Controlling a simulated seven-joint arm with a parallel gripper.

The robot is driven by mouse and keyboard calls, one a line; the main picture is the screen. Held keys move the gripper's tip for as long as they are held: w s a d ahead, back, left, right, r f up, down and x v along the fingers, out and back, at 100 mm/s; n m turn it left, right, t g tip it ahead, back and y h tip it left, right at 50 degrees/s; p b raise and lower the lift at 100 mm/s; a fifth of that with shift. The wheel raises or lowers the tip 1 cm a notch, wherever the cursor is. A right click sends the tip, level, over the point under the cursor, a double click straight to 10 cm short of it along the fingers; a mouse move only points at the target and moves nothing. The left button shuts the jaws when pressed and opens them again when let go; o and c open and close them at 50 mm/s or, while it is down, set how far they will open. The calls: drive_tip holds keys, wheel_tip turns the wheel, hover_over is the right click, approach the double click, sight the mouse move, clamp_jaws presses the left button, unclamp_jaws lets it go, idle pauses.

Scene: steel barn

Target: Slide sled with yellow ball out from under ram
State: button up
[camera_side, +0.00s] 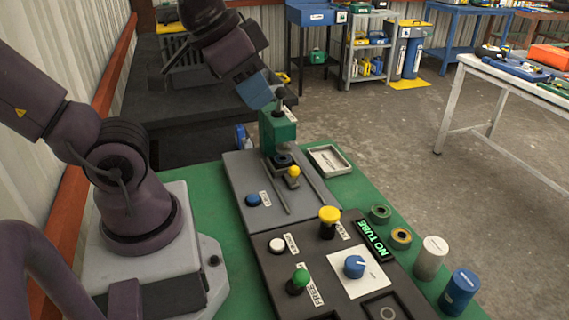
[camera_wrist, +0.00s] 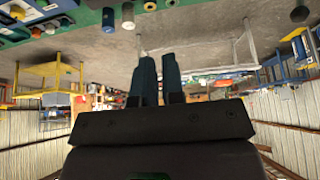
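The sled (camera_side: 283,160) is a small dark block with a yellow ball (camera_side: 293,170) at its front. It sits between two rails on a grey plate, at the foot of the green press housing (camera_side: 277,132). The metal ram (camera_side: 280,93) shows above the housing; how it meets the sled is hidden. My gripper (camera_side: 262,96) is above and left of the ram, clear of the ball. In the wrist view its two dark teal fingers (camera_wrist: 159,62) stand a narrow gap apart with nothing seen between them.
A shallow pale tray (camera_side: 329,160) lies right of the rails. The near panel (camera_side: 325,250) has yellow, green, white and blue controls and a lit "NO TUBE" sign (camera_side: 375,240). A blue button (camera_side: 253,199) is left of the rails. Cylinders stand at right.

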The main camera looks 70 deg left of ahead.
drive_tip(key=o, duration=0.3)
drive_tip(key=shift+w+f, duration=0.1)
drive_tip(key=shift+f, duration=0.2)
drive_tip(key=o, duration=0.5)
drive_tip(key=shift+w+a+f+n+g, duration=0.15)
drive_tip(key=shift+w+a+f+g, duration=0.2)
drive_tip(key=shift+f+g, duration=0.2)
drive_tip(key=shift+w+a+f+n+g, duration=0.2)
drive_tip(key=shift+w+f+g, duration=0.25)
drive_tip(key=shift+f, duration=0.15)
drive_tip(key=shift+o, duration=0.2)
drive_tip(key=n+g+y, duration=0.2)
drive_tip(key=n+g, duration=0.3)
drive_tip(key=n, duration=0.1)
approach(295, 167)
drive_tip(key=x, duration=1)
drive_tip(key=shift+f, duration=0.25)
drive_tip(key=shift+c, duration=0.4)
